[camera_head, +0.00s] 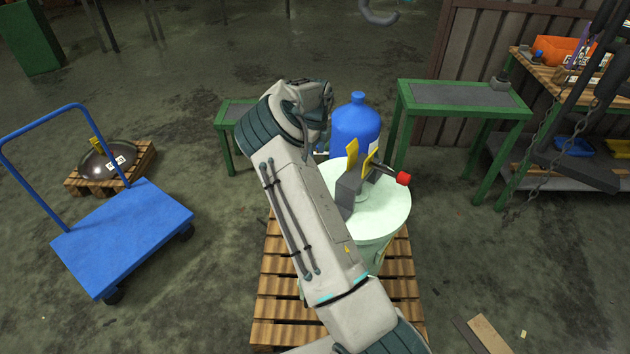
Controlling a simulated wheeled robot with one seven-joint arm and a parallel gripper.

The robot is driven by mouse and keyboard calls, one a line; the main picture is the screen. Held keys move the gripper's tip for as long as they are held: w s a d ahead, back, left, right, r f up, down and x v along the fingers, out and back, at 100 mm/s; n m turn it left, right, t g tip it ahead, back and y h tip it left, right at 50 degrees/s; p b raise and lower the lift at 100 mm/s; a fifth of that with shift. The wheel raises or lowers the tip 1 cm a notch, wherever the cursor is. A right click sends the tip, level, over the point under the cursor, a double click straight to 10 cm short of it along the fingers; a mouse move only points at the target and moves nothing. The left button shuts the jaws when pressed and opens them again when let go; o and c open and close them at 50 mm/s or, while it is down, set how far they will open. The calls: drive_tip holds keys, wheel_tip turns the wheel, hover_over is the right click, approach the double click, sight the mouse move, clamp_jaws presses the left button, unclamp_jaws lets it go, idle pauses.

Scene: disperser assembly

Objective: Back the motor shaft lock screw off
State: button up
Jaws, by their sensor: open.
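A pale green drum with a flat lid (395,210) stands on a wooden pallet. On the lid is a grey bracket (349,190) with two upright yellow plates (352,149), set apart from each other. A dark rod with a red end (403,178) sticks out to the right past the plates; it looks like the lock screw with its knob. My arm crosses the middle of the view, and its wrist is folded at the upper left of the drum. I cannot make out my gripper's fingers; the arm seems to hide them. The arm also covers the drum's left side.
A blue barrel (356,126) stands just behind the drum. Green-framed tables (462,97) stand at the back. A blue trolley (124,235) and a domed lid (108,160) on a pallet are at left. A chain hoist (590,100) hangs at right. Open floor lies between.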

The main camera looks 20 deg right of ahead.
wheel_tip(320, 180, down, 13)
drive_tip(key=p, duration=0.2)
drive_tip(key=shift+f+p, duration=0.15)
drive_tip(key=shift+p, duration=0.15)
